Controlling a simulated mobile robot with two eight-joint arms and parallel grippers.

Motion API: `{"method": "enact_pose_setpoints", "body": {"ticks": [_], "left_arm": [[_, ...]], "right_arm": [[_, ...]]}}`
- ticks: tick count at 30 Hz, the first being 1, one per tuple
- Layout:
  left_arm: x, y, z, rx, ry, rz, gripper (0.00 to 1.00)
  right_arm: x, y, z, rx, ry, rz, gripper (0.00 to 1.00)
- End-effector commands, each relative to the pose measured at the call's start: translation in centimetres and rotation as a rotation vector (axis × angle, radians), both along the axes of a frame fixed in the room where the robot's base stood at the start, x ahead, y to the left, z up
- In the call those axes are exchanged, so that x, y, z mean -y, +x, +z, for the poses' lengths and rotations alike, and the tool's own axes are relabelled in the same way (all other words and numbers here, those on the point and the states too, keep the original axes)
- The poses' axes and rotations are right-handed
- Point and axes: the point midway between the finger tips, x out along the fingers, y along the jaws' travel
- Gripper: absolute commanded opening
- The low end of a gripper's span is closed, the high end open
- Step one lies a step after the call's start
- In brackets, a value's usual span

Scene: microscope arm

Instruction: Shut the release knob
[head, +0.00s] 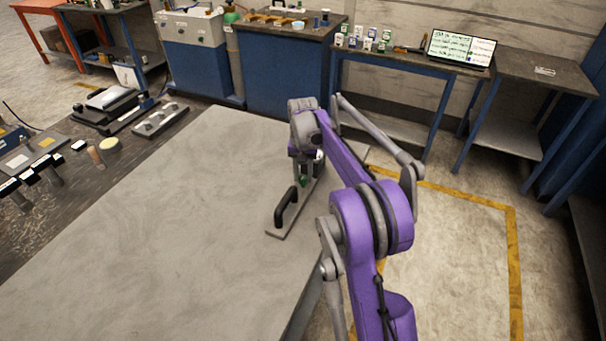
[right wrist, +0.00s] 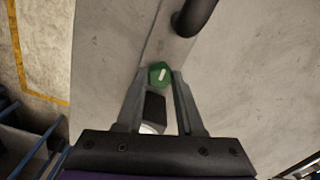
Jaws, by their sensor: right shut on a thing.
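The green release knob (right wrist: 160,75) sits between the tips of my right gripper (right wrist: 159,80) in the right wrist view, with a pale line on its face. The gripper is shut on it. In the head view, a bit of the green knob (head: 303,182) shows under my right gripper (head: 305,176). A dark block (right wrist: 154,107) stands between the fingers, behind the knob. My left gripper is not in view.
The pale grey table (head: 170,220) is clear around the plate on the left. A dark bench (head: 130,150) with several tools and devices runs along the left. Workbenches with a screen (head: 461,48) and small boxes stand at the back.

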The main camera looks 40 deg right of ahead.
Motion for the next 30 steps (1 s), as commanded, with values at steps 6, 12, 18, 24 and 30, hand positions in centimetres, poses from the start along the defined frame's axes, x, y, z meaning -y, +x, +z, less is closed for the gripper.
{"method": "enact_pose_setpoints", "body": {"ticks": [6,12,18,24,30], "left_arm": [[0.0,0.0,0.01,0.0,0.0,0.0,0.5],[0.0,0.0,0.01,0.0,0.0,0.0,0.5],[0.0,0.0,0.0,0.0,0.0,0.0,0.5],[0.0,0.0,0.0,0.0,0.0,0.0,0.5],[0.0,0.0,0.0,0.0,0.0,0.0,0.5]], "right_arm": [[0.01,0.0,0.03,0.0,0.0,-0.047,0.0],[0.02,-0.01,0.03,0.0,0.0,-0.057,0.0],[0.01,-0.01,0.03,0.0,0.0,-0.057,0.0],[0.01,-0.01,0.02,0.0,0.0,-0.056,0.62],[0.01,-0.01,0.01,0.0,0.0,-0.056,0.67]]}}
